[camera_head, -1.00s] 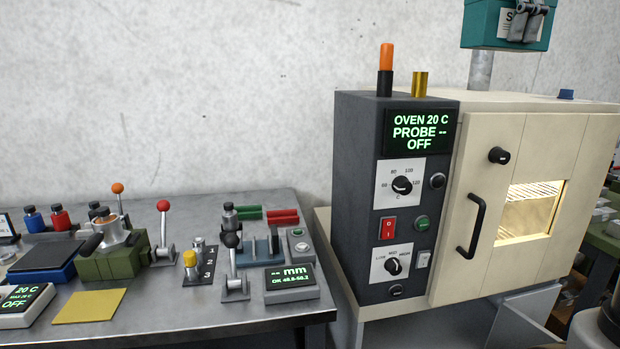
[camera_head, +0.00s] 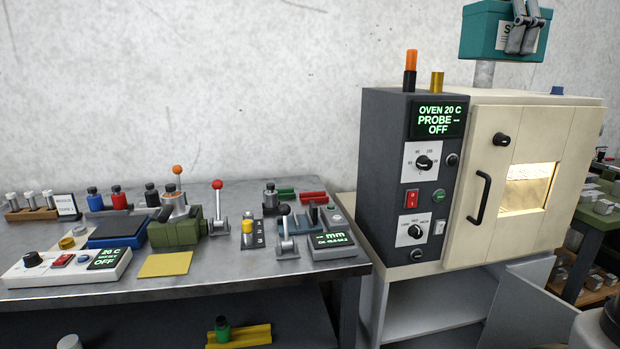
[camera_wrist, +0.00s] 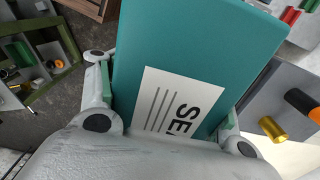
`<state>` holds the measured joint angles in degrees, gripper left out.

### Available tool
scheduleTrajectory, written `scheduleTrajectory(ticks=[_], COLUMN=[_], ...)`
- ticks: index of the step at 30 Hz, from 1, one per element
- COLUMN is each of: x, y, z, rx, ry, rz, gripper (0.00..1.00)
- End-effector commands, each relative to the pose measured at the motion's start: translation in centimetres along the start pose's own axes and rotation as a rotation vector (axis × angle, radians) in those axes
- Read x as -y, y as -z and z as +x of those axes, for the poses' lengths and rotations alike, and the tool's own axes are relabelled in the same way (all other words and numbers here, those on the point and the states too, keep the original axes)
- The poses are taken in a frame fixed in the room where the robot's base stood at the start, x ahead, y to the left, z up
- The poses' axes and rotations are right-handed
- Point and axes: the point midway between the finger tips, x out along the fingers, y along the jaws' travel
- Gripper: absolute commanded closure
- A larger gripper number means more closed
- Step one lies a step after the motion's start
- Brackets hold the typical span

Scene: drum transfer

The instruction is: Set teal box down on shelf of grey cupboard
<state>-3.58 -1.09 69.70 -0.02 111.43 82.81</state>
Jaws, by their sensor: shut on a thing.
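My gripper (camera_head: 524,30) is shut on the teal box (camera_head: 483,33) and holds it high, at the top edge of the head view above the oven's top in the picture. In the wrist view the teal box (camera_wrist: 195,40) fills the middle between my fingers, its white label facing the camera. The grey cupboard (camera_head: 436,333) is under the oven, at the lower right of the head view. Its door (camera_head: 535,305) stands open to the right and a pale inner surface shows. The cupboard's lower part is cut off by the frame.
The cream and dark oven (camera_head: 480,190) stands on the cupboard, with an orange and a brass post on top. Left of it, a metal bench (camera_head: 110,295) holds levers, gauges and blocks. A green table (camera_head: 590,225) with small metal parts is at the right.

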Motion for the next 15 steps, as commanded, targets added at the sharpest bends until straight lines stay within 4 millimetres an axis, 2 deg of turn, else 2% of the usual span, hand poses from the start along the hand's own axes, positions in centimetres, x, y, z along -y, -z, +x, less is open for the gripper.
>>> scheduleTrajectory(ticks=[8,11,15], x=[0.8,1.3,2.2], y=[-0.3,-0.4,-0.6], z=[4.9,7.4,12.1], rx=[0.001,0.001,0.001], ry=[-0.003,-0.003,-0.005], rz=[-0.116,-0.174,-0.284], gripper=[0.71,0.72,0.72])
